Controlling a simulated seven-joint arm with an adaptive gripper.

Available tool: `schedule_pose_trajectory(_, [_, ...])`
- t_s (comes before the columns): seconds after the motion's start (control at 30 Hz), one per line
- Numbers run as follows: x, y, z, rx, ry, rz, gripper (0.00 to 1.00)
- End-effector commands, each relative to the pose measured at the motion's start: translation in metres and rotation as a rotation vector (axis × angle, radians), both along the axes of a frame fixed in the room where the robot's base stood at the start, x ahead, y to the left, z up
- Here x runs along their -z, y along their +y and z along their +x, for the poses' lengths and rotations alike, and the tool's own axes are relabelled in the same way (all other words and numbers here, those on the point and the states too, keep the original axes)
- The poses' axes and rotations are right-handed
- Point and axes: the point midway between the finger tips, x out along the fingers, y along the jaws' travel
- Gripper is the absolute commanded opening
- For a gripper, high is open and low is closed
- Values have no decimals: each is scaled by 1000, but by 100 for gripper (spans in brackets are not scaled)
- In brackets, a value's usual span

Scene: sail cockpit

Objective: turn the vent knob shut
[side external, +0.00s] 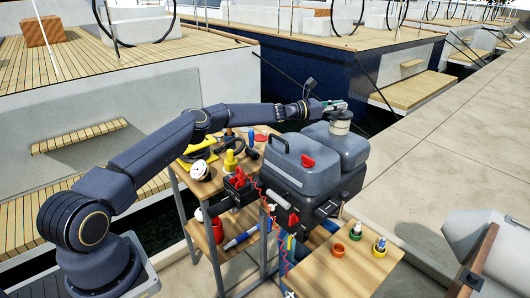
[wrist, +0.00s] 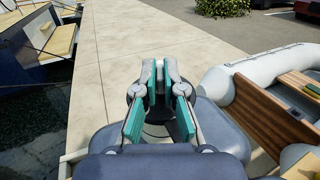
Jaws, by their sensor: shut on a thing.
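The vent knob sits on top of a pale round cap (side external: 340,126) on the grey tank at the right of the stand in the side external view. My gripper (side external: 341,104) lies over the cap, with my arm stretched out to it from the left. In the wrist view my gripper (wrist: 159,74) has its teal-padded fingers close together over a dark round piece on the tank. It is shut on the knob, which is mostly hidden between the fingers.
A second grey tank (side external: 296,161) with a black handle and red cap stands to the left. A shelf (side external: 352,269) with small coloured cups is below. A pale inflatable boat (wrist: 225,85) lies at right, with open pavement (wrist: 110,60) beyond.

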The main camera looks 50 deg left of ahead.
Motion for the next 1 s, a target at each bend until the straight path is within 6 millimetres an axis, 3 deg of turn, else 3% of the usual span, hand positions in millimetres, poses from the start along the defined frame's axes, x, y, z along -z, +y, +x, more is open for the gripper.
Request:
schedule_pose_trajectory(0.17, [6,10,3,33,2,3,0])
schedule_pose_trajectory(0.73, [1,7,-1,103,10,12,0])
schedule_pose_trajectory(0.77, [1,7,-1,103,10,12,11])
schedule_pose_trajectory(0.8, [1,7,-1,104,10,12,15])
schedule_pose_trajectory(1.0, [0,4,-1,107,9,12,33])
